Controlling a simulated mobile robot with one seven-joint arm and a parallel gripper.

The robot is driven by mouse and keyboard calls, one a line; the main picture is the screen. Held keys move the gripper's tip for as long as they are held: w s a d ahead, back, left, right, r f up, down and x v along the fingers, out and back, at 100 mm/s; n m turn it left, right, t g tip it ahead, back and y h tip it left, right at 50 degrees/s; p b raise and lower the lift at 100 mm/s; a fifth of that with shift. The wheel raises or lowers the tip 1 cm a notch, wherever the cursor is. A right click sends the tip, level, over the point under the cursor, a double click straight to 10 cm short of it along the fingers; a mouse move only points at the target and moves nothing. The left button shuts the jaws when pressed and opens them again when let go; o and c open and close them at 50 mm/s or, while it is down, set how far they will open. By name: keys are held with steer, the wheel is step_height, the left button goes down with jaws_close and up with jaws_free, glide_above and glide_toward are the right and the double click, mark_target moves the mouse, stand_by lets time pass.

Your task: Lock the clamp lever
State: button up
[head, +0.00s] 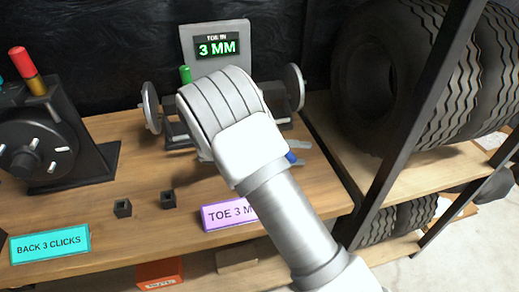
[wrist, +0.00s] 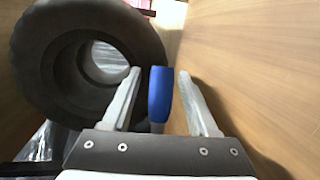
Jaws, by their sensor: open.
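The lever that I take for the clamp lever has a blue grip (head: 291,157); in the head view only a small part of it shows, at the right of the toe gauge stand. In the wrist view the blue grip (wrist: 159,94) stands upright between my two fingers, with a gap visible on each side. My gripper (wrist: 159,74) is open around it and not closed on it. In the head view my gripper (head: 303,152) shows only as grey fingertips; my wrist hides the rest of the lever and its base.
A grey display (head: 217,48) reads 3 MM behind my wrist. A purple label (head: 225,214) and two small black blocks (head: 123,208) are at the bench front. Tyres (head: 400,70) fill the right rack, beside a dark post.

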steer(key=p+v, duration=0.3)
steer(key=v, duration=1.4)
steer(key=shift+s+r, duration=0.1)
steer(key=shift+r, duration=0.05)
